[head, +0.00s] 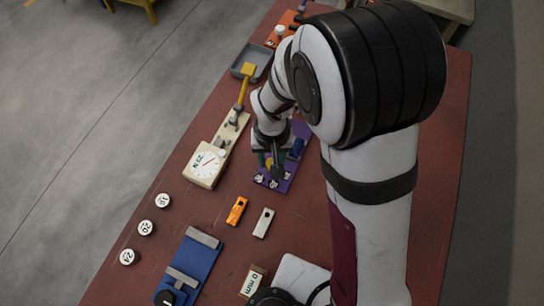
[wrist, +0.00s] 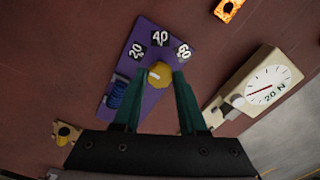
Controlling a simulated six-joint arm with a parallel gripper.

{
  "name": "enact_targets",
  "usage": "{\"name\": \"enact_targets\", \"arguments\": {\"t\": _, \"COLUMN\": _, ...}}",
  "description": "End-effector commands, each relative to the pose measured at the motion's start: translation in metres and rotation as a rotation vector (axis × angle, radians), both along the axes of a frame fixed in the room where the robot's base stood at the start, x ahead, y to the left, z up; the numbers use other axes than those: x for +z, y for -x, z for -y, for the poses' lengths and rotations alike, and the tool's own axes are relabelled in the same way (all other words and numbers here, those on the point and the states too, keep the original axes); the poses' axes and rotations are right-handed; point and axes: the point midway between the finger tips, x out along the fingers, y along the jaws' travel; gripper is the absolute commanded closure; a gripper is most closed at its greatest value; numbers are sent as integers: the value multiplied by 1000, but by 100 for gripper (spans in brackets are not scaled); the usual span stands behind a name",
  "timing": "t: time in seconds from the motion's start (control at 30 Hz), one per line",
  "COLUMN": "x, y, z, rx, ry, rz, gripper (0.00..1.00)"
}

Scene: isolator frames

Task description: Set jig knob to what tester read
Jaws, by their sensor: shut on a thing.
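The purple jig (wrist: 150,40) carries labels 20, 40 and 60 in an arc around a yellow knob (wrist: 160,76) with a short white mark on its left side. A blue coil (wrist: 117,95) sits on the jig's left side. My gripper (wrist: 160,72) is shut on the knob, with a green finger on each side. In the head view my gripper (head: 270,168) is over the jig (head: 297,155) and hides the knob. The cream tester (wrist: 237,88) has a white dial (wrist: 265,85) marked 20 N with a red needle; it also stands left of the jig in the head view (head: 203,178).
An orange block (head: 236,210) and a pale block (head: 263,222) lie in front of the jig. A blue fixture (head: 195,262), several round numbered weights (head: 146,228) and a 0 mm display (head: 252,284) are nearer. A grey tray (head: 262,53) stands behind the tester.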

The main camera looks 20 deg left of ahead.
Motion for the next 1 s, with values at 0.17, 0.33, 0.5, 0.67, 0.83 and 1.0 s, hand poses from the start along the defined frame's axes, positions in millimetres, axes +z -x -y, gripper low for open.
{"name": "enact_targets", "arguments": {"t": 0.17, "x": 0, "y": 1, "z": 0, "rx": 0, "ry": 1, "rz": -2, "gripper": 100}}
{"name": "enact_targets", "arguments": {"t": 0.33, "x": 0, "y": 1, "z": 0, "rx": 0, "ry": 1, "rz": -2, "gripper": 46}}
{"name": "enact_targets", "arguments": {"t": 0.5, "x": 0, "y": 0, "z": 0, "rx": 1, "ry": 0, "rz": -1, "gripper": 29}}
{"name": "enact_targets", "arguments": {"t": 0.67, "x": 0, "y": 0, "z": 0, "rx": 1, "ry": 0, "rz": -1, "gripper": 29}}
{"name": "enact_targets", "arguments": {"t": 0.83, "x": 15, "y": -1, "z": -1, "rx": 2, "ry": -2, "rz": 2, "gripper": 29}}
{"name": "enact_targets", "arguments": {"t": 1.0, "x": 65, "y": -1, "z": -1, "rx": 0, "ry": -6, "rz": 6, "gripper": 29}}
